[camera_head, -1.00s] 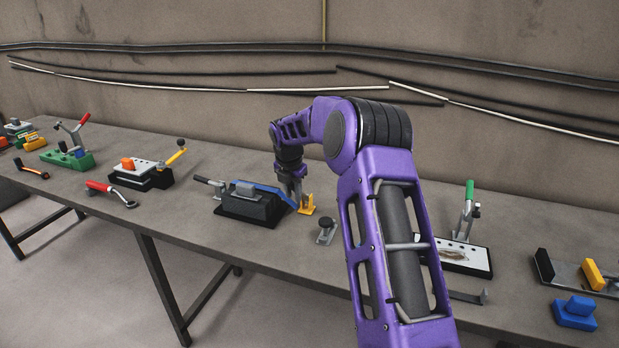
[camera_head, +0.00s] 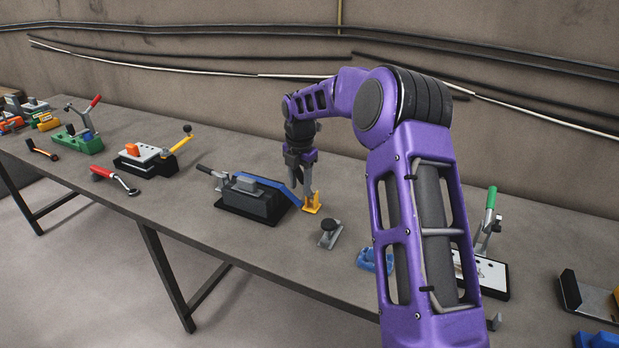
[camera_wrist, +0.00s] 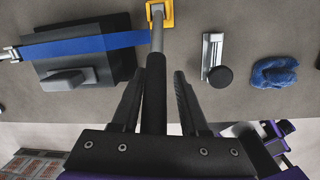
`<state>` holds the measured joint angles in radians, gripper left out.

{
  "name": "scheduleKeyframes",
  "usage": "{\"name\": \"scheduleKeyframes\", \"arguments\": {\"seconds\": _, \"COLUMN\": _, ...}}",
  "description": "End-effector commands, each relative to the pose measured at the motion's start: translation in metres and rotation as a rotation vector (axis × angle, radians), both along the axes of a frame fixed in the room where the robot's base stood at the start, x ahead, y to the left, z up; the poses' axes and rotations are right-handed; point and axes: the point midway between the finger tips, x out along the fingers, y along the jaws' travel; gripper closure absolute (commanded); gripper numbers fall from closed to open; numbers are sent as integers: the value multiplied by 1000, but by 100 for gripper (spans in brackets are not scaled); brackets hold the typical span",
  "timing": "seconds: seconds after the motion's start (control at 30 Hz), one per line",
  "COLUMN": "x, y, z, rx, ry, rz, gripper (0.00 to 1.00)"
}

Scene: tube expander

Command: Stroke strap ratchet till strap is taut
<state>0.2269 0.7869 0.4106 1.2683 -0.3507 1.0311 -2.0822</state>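The strap device has a black base (camera_head: 250,205) with a grey block on it and a blue strap (camera_head: 262,183) running across to a yellow bracket (camera_head: 312,204). In the wrist view the blue strap (camera_wrist: 85,46) meets the grey rod of a lever at the yellow bracket (camera_wrist: 160,14). The lever's black handle (camera_wrist: 155,95) points towards the wrist camera. My gripper (camera_wrist: 157,88) is open, its two dark fingers on either side of this handle with a gap showing on both sides. In the head view my gripper (camera_head: 300,165) is above the bracket.
A grey clamp with a black knob (camera_head: 329,233) and a blue part (camera_head: 373,260) lie right of the device. A green-handled clamp (camera_head: 490,210) stands further right. Red-handled and yellow-handled tools lie left. The table behind the device is clear.

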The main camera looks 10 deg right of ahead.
Motion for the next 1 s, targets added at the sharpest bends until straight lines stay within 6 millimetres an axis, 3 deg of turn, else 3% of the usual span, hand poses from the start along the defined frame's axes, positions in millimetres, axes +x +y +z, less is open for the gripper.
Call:
{"name": "scheduleKeyframes", "arguments": {"seconds": 0.37, "x": 1, "y": 3, "z": 4, "rx": 4, "ry": -7, "rz": 4, "gripper": 43}}
{"name": "scheduleKeyframes", "arguments": {"seconds": 1.0, "x": -5, "y": 5, "z": 54, "rx": 6, "ry": -9, "rz": 5, "gripper": 43}}
